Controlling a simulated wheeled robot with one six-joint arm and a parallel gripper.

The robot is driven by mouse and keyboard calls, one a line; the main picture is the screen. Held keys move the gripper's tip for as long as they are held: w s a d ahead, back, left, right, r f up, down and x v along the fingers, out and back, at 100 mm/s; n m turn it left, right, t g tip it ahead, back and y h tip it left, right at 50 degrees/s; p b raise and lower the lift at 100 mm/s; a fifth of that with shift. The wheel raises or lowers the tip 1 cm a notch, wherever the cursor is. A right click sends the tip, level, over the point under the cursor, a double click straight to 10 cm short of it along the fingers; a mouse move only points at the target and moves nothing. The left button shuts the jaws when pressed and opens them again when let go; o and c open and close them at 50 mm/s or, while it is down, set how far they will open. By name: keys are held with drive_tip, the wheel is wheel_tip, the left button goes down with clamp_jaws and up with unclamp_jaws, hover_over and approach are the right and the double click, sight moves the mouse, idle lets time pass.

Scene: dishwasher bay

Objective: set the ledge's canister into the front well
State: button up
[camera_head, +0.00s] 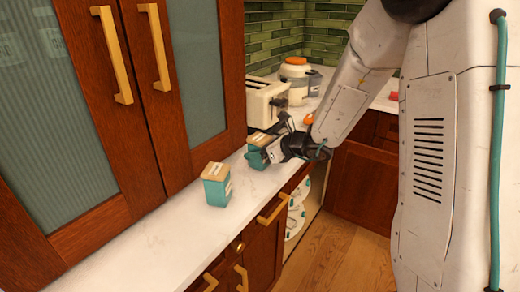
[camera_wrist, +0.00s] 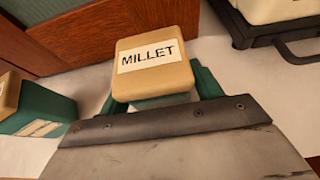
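A teal canister with a tan lid (camera_head: 257,156) stands on the counter beside the toaster. In the wrist view its lid (camera_wrist: 155,62) carries a label reading MILLET. My gripper (camera_head: 272,148) is at this canister, with teal finger parts close on both sides of it in the wrist view (camera_wrist: 158,100). Whether the fingers press on it is not clear. A second teal canister with a tan lid (camera_head: 216,186) stands apart on the counter, nearer the camera; it also shows at the left of the wrist view (camera_wrist: 35,108). I cannot make out a front well.
The white toaster (camera_head: 266,101) stands just behind the millet canister. Jars (camera_head: 296,76) stand farther back. Tall glass-fronted cabinet doors (camera_head: 150,90) rise along the left of the counter (camera_head: 150,240). White dishes (camera_head: 296,216) show below the counter. The near counter is clear.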

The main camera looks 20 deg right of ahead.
drive_tip(key=shift+o, duration=0.2)
drive_tip(key=shift+r, duration=0.15)
drive_tip(key=shift+s+d+r, duration=0.15)
drive_tip(key=shift+d+r, duration=0.05)
drive_tip(key=v, duration=1.1)
drive_tip(key=s+a+r+n+g+y, duration=0.1)
drive_tip(key=s+a+r+n+g, duration=0.2)
drive_tip(key=s+a+n, duration=0.3)
drive_tip(key=s+a+r+n+g, duration=0.2)
drive_tip(key=s+a+n+g, duration=0.15)
drive_tip(key=s+n, duration=0.4)
drive_tip(key=s+d+r+n+g+h, duration=0.1)
drive_tip(key=s+d+n+h, duration=0.2)
drive_tip(key=s+n, duration=0.4)
drive_tip(key=s+d+n+g+h, duration=0.1)
drive_tip(key=s+d+n+h, duration=0.2)
drive_tip(key=s+n+h, duration=0.2)
drive_tip(key=s+n, duration=0.3)
drive_tip(key=s, duration=0.1)
drive_tip(key=shift+s+d+r+h, duration=0.2)
drive_tip(key=shift+r+h, duration=0.1)
drive_tip(key=shift+r, duration=0.1)
drive_tip(key=shift+g, duration=0.25)
drive_tip(key=shift+c, duration=0.2)
